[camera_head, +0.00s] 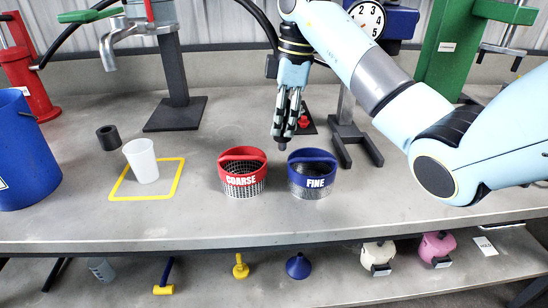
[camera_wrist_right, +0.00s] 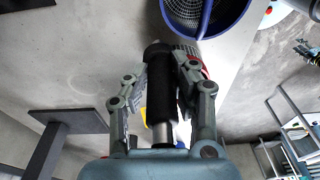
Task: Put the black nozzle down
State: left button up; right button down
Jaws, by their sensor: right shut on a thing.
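My right gripper (camera_head: 283,135) points down above the table (camera_head: 300,222), just behind the red COARSE basket (camera_head: 243,182) and the blue FINE basket (camera_head: 313,184). It is shut on the black nozzle, whose dark body shows between the fingers in the right wrist view (camera_wrist_right: 160,85), with a silvery section toward the palm. In the head view the nozzle is mostly hidden by the fingers. I cannot tell whether its lower end touches the table. My left gripper is not in view.
A white cup (camera_head: 141,162) stands in a yellow square outline (camera_head: 176,190), with a short black cylinder (camera_head: 108,138) behind it. A blue bucket (camera_head: 22,155) stands at left. A stand with a dark base (camera_head: 176,114) is behind. The table front is clear.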

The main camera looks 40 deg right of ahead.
jog(key=w+f, duration=0.1)
jog(key=f+b, duration=0.1)
jog(key=f, duration=0.1)
jog(key=w+f, duration=0.1)
jog(key=f, duration=0.1)
jog(key=shift+w+d+f+b, duration=0.25)
jog(key=shift+w+d+b, duration=0.05)
jog(key=shift+b, duration=0.1)
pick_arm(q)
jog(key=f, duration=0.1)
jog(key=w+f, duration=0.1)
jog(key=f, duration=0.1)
pick_arm(e)
jog(key=shift+f, duration=0.1)
jog(key=c, duration=1.1)
grip_release()
pick_arm(q)
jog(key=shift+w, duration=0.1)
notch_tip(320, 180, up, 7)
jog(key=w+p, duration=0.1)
jog(key=p, duration=0.6)
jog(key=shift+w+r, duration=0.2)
pick_arm(e)
notch_tip(320, 180, up, 12)
jog(key=d, duration=0.1)
jog(key=shift+s+d, duration=0.3)
jog(key=shift+s, duration=0.05)
